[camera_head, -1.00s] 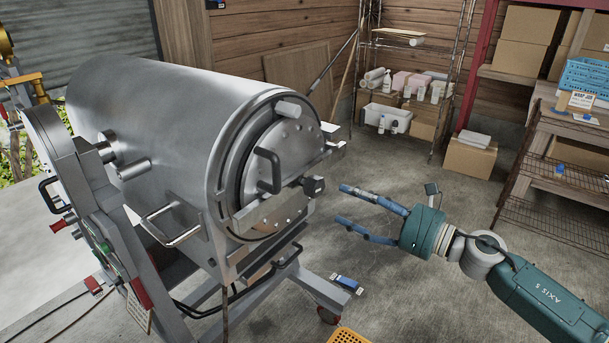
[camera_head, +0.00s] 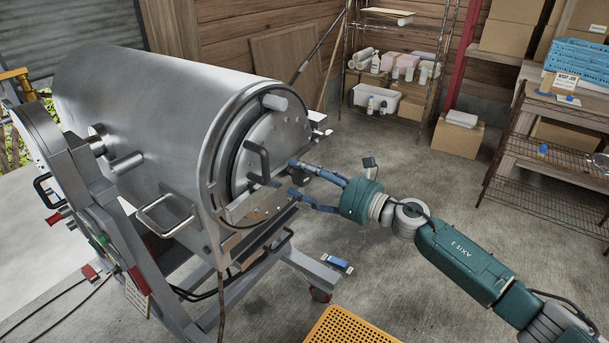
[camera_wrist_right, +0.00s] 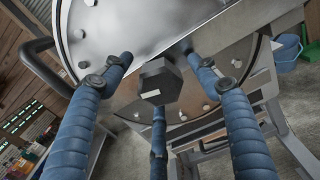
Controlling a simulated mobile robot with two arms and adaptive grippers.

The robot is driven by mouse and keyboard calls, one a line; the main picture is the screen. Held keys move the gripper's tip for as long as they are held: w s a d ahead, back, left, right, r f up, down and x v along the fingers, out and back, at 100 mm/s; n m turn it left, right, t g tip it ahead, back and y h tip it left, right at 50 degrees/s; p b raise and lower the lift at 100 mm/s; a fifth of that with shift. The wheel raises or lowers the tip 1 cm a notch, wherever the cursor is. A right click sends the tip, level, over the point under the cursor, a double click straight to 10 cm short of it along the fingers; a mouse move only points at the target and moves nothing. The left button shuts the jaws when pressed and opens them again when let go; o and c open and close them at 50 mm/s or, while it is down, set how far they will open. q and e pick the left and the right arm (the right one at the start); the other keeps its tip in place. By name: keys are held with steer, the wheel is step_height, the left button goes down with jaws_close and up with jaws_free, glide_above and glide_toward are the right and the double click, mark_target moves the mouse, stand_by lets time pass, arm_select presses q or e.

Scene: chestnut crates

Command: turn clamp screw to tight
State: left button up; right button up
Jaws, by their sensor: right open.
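The clamp screw has a dark hexagonal head (camera_wrist_right: 160,80), which shows in the middle of the right wrist view in front of the round lid. In the head view this dark head (camera_head: 308,170) is partly hidden by my right gripper. The big grey steel drum (camera_head: 150,110) lies on its side with its round lid (camera_head: 281,142) facing right. My right gripper (camera_head: 292,178) is open, its blue fingers pointing at the lid. In the wrist view the fingers spread around the screw head, with visible gaps to it. My left gripper is not in view.
A bar handle (camera_head: 258,162) stands out from the lid left of the fingers.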

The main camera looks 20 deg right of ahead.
steer(key=shift+c, duration=0.8)
steer(key=c, duration=1)
steer(key=shift+m, duration=0.5)
steer(key=m+p, duration=0.2)
steer(key=m, duration=0.4)
steer(key=shift+r+m+p, duration=0.15)
steer(key=shift+m+p, duration=0.15)
steer(key=shift+m, duration=0.1)
steer(key=m+p, duration=0.1)
steer(key=m, duration=0.3)
steer(key=shift+p, duration=0.35)
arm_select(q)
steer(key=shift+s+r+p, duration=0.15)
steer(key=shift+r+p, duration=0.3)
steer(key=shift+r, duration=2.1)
arm_select(e)
steer(key=shift+m, duration=1.2)
